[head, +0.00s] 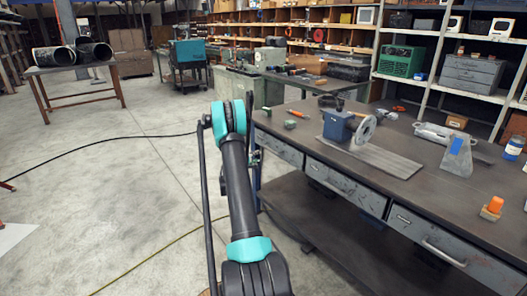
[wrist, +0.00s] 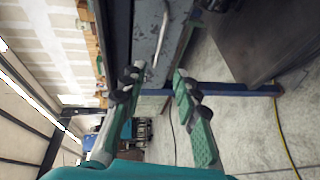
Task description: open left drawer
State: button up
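The left drawer (head: 281,149) is a grey metal front under the near edge of the workbench (head: 300,122), and it looks shut. In the wrist view, turned on its side, a grey drawer front (wrist: 145,35) shows a pale curved bar handle (wrist: 161,40). My gripper (wrist: 156,77) is open, with a clear gap between its two fingers. The handle lies just beyond the fingertips, roughly in line with the gap; I cannot tell if they touch. In the head view my arm mostly hides the gripper, by the bench's left end.
The middle drawer (head: 346,188) and right drawer (head: 452,252) run along the same bench front. A blue vise (head: 338,125) and a orange-topped item (head: 494,205) stand on top. A lower shelf (head: 320,225) lies below. Open concrete floor (head: 130,190) lies left.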

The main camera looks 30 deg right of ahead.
aim_at(271, 150)
jog(key=x, duration=1.7)
jog(key=shift+c, duration=0.6)
grip_shut()
